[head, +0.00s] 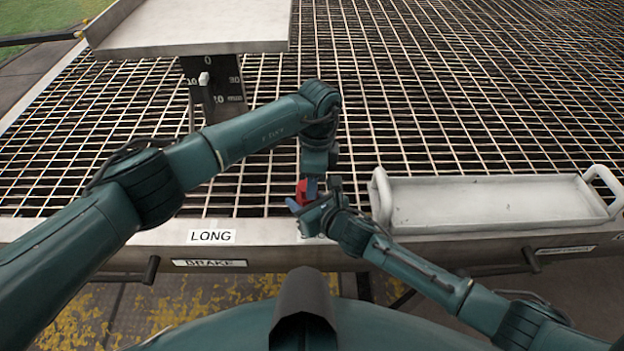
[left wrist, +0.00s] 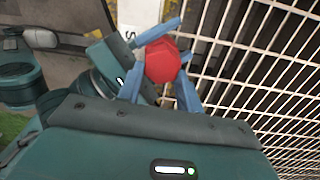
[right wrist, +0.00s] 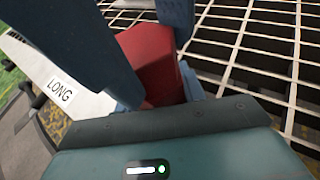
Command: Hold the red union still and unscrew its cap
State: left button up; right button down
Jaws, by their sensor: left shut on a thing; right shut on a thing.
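The red union (head: 303,192) is at the table's front edge, between my two grippers. It shows as a red faceted piece in the left wrist view (left wrist: 162,62) and the right wrist view (right wrist: 150,62). My left gripper (head: 311,186) comes down from above and is shut on the union, its blue fingers on either side. My right gripper (head: 301,206) comes in low from the right and is shut on the union's lower part. The fingers cover much of the union, so I cannot tell where the cap meets the body.
A white tray with raised handles (head: 490,203) stands to the right on the wire grid (head: 420,90). A flat metal plate (head: 190,28) with a scale below it is at the back left. Labels LONG (head: 211,236) and BRAKE (head: 209,263) mark the front rail.

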pick_arm(q)
jog(key=shift+w+n, duration=0.15)
jog(key=shift+n, duration=0.75)
jog(key=shift+a, duration=0.1)
jog(key=n, duration=0.3)
jog(key=shift+w, duration=0.1)
jog(key=n, duration=0.3)
jog(key=shift+w+a+f, duration=0.1)
jog(key=shift+w, duration=0.05)
jog(key=o, duration=1.1)
jog(key=shift+o, duration=0.4)
jog(key=shift+d, duration=0.2)
jog(key=shift+g, duration=0.3)
jog(key=shift+d+r, duration=0.1)
jog(key=shift+r, duration=2.05)
